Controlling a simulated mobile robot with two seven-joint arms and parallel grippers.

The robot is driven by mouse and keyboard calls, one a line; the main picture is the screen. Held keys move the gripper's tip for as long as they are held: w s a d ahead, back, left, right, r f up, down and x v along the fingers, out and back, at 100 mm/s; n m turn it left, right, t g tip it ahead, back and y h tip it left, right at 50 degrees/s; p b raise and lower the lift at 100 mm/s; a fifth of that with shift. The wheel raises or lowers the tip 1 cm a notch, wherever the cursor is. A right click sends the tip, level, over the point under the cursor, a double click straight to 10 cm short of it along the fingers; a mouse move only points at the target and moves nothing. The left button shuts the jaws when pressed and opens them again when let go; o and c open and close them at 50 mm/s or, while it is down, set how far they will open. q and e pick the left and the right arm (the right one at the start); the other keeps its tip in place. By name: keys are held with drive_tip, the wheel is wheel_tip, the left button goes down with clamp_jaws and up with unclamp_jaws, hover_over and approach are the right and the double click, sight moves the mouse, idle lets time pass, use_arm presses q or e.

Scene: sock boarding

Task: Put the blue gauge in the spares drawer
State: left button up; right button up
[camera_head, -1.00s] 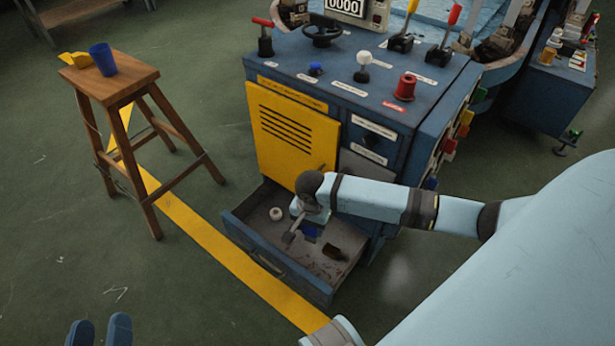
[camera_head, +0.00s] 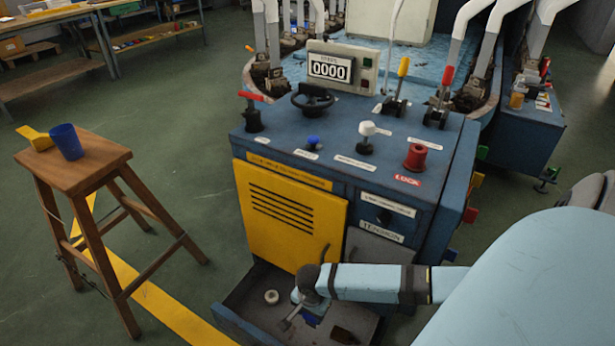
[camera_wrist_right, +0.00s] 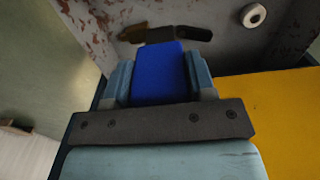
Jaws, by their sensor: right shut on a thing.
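The blue gauge (camera_head: 312,320) shows as a small blue patch under my right gripper (camera_head: 300,318), inside the open drawer (camera_head: 232,325) at the bottom of the machine. In the right wrist view the blue gauge (camera_wrist_right: 160,76) is a blue block between the two fingers of my right gripper (camera_wrist_right: 160,68), which is shut on it. The drawer's worn grey floor (camera_wrist_right: 205,65) lies beyond it. Whether the gauge touches that floor I cannot tell. The drawer's front is cut off by the head view's lower edge. My left gripper is not in view.
A white ring (camera_head: 271,297) and a dark brown block (camera_head: 344,336) lie in the drawer. A yellow door (camera_head: 290,215) stands above it. A wooden stool (camera_head: 75,175) at the left bears a blue cup (camera_head: 66,142) and a yellow piece (camera_head: 35,138).

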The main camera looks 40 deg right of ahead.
wheel_tip(320, 180, down, 16)
drive_tip(key=b, duration=0.7)
drive_tip(key=shift+r, duration=0.1)
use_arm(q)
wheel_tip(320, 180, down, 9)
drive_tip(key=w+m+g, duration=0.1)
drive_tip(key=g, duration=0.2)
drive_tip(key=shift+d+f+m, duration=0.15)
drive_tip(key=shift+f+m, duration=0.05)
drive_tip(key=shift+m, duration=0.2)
use_arm(e)
drive_tip(key=shift+r, duration=0.1)
drive_tip(key=o, duration=1)
